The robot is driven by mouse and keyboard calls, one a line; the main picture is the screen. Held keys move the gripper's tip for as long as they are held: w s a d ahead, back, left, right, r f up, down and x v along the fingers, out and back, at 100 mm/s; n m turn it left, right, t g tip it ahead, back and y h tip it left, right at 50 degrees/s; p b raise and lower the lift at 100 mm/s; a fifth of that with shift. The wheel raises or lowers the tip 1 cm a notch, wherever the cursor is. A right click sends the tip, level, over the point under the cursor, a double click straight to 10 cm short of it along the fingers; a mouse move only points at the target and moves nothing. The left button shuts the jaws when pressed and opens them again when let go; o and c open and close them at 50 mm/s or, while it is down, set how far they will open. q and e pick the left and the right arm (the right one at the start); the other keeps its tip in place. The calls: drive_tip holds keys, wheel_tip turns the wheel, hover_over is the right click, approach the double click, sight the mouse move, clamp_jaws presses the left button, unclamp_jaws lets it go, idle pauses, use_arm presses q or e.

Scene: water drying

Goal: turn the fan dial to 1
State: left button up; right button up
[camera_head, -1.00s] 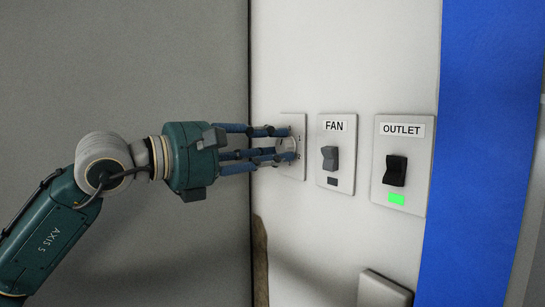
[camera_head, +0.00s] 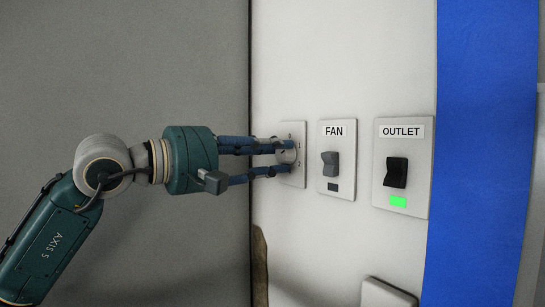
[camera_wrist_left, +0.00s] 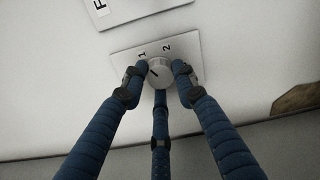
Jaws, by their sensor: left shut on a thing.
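The fan dial (camera_head: 287,153) is a round grey knob on a white wall plate (camera_head: 297,177) left of the FAN switch. In the left wrist view the dial (camera_wrist_left: 158,75) has a dark pointer mark, and the numbers 1 and 2 show on its plate (camera_wrist_left: 125,58). The mark points toward the upper left, near the side of the 1. My left gripper (camera_head: 283,158) has three blue fingers closed around the dial; it also shows in the left wrist view (camera_wrist_left: 160,80). The fingers hide part of the dial in the head view. My right gripper is out of view.
The FAN plate (camera_head: 337,186) has a grey switch (camera_head: 330,163) and a dark indicator. The OUTLET plate (camera_head: 418,200) has a black switch (camera_head: 396,172) and a lit green light (camera_head: 398,202). A blue vertical panel (camera_head: 485,150) stands at the right. A brown object (camera_head: 260,265) is low by the wall corner.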

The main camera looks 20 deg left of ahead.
use_arm(q)
drive_tip(key=shift+f, duration=0.15)
drive_tip(key=o, duration=1.2)
drive_tip(key=shift+w+a, duration=0.1)
drive_tip(key=shift+w, duration=0.05)
drive_tip(key=shift+c, duration=0.2)
drive_tip(key=v, duration=1.2)
